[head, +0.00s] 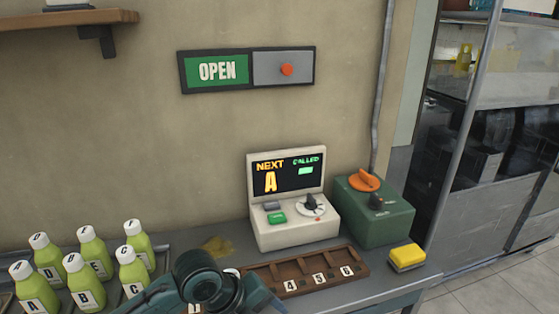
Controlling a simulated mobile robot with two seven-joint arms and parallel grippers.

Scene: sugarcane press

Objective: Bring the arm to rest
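A dark teal part of my own arm shows at the bottom centre of the head view, in front of the counter. Its rounded joint and links cover the left end of a brown wooden rack (258,279). Several green bottles (88,296) with white caps and letter labels stand upright at the left.
A green box (385,222) with an orange knob stands right of the machine. A yellow sponge (407,257) lies at the counter's right end. A yellowish patch (217,246) marks the counter (185,243). An OPEN sign (217,71) hangs on the wall.

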